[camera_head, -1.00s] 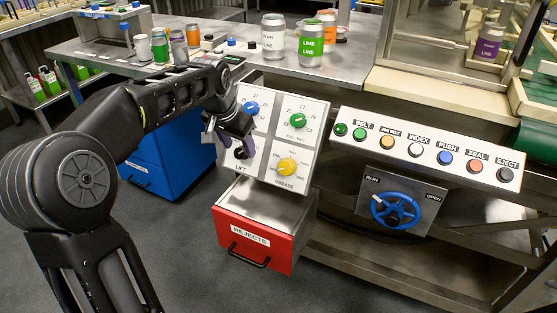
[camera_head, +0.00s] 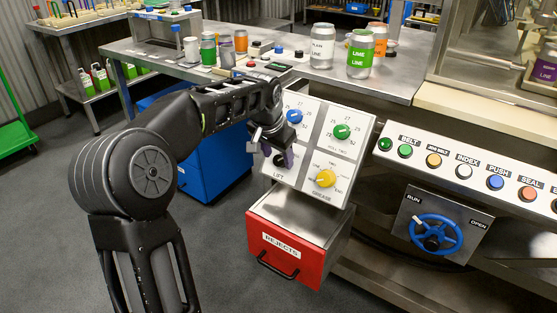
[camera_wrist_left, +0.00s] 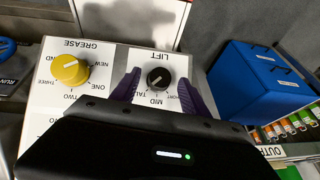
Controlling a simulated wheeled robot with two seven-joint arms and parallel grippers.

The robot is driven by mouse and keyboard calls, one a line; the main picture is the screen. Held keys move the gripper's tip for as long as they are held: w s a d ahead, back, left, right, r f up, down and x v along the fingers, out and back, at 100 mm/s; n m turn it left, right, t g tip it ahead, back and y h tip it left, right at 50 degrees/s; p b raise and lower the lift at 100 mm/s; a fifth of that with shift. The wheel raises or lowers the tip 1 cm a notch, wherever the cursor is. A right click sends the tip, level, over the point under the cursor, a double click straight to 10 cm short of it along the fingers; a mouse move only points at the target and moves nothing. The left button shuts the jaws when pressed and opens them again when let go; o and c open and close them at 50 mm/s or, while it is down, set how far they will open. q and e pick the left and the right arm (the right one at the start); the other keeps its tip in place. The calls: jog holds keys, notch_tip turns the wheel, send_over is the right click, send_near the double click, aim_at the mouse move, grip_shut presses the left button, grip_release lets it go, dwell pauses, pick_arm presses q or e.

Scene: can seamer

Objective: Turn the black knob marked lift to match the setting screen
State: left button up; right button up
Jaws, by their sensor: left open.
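The black lift knob (camera_wrist_left: 159,78) sits on a white panel, above the words MID, TALL and SHORT in the left wrist view, where the LIFT label is upside down. It has a short white mark; I cannot read its exact setting. My left gripper (camera_wrist_left: 160,88) is open, with its purple fingers on either side of the knob, and I see gaps between them and it. In the head view my left gripper (camera_head: 275,152) is at the panel's lower left and partly hides the knob (camera_head: 280,160). I cannot make out a setting screen. My right gripper is not in view.
A yellow grease knob (camera_head: 325,178) is beside the lift knob, with blue (camera_head: 294,116) and green (camera_head: 342,131) knobs above. The red rejects bin (camera_head: 287,247) is below. A blue cabinet (camera_head: 213,163) stands left; a blue handwheel (camera_head: 436,234) is at right.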

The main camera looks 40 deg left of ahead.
pick_arm(q)
jog(key=shift+w+a+f, duration=0.1)
jog(key=shift+w+f, duration=0.15)
jog(key=shift+f, duration=0.35)
grip_shut()
